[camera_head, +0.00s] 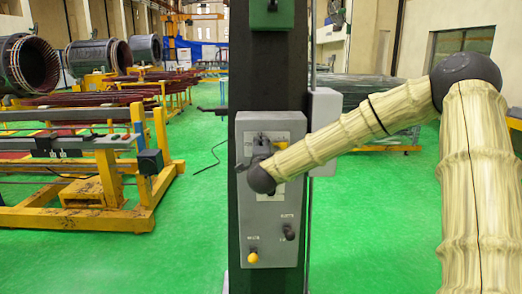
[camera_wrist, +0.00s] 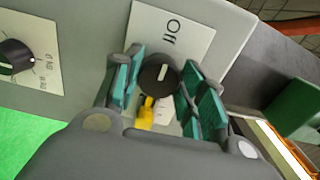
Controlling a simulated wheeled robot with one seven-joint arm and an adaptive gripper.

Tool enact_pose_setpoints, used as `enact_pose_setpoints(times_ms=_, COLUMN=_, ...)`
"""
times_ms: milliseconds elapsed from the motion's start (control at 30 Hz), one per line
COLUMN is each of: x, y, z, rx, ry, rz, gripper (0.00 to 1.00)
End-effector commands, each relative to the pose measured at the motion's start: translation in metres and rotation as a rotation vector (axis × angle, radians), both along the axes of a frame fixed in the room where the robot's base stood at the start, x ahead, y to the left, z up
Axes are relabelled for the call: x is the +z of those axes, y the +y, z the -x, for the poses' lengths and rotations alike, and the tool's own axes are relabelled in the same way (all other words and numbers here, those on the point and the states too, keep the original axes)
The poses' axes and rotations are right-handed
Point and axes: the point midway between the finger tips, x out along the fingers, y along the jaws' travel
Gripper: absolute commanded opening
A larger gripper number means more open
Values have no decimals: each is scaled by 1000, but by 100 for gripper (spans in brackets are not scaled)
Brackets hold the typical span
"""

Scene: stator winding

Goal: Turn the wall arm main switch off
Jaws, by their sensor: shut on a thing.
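The main switch is a round black knob (camera_wrist: 155,75) with a short white line, on a pale plate (camera_wrist: 196,42) marked "Off". The white line points roughly toward the "Off" lettering. My gripper (camera_wrist: 160,72) has its teal-padded fingers on either side of the knob and is shut on it. In the body camera view my gripper (camera_head: 262,146) is at the upper part of the grey control box (camera_head: 252,212), and my wrist hides most of the switch there. A small yellow piece (camera_wrist: 147,112) shows beside the knob, between the fingers.
The box is fixed to a dark column (camera_head: 268,75). Lower on it are a black knob (camera_head: 289,232) and a yellow button (camera_head: 253,258). Another black knob (camera_wrist: 14,57) shows in the wrist view. Yellow frames (camera_head: 90,215) stand left; green floor (camera_head: 205,235) is open nearby.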

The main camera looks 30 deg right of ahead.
Motion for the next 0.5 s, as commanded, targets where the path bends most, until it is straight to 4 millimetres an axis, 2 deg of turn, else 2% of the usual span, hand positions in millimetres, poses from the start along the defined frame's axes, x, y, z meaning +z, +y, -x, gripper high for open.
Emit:
enact_pose_setpoints(times_ms=300, x=-2, y=1, z=0, rx=2, ry=5, rz=0, gripper=17)
enact_pose_setpoints(times_ms=333, x=-2, y=1, z=0, rx=2, ry=5, rz=0, gripper=44)
enact_pose_setpoints(times_ms=433, x=-2, y=1, z=0, rx=2, ry=4, rz=0, gripper=62)
enact_pose_setpoints(times_ms=500, x=-2, y=1, z=0, rx=1, ry=3, rz=1, gripper=62)
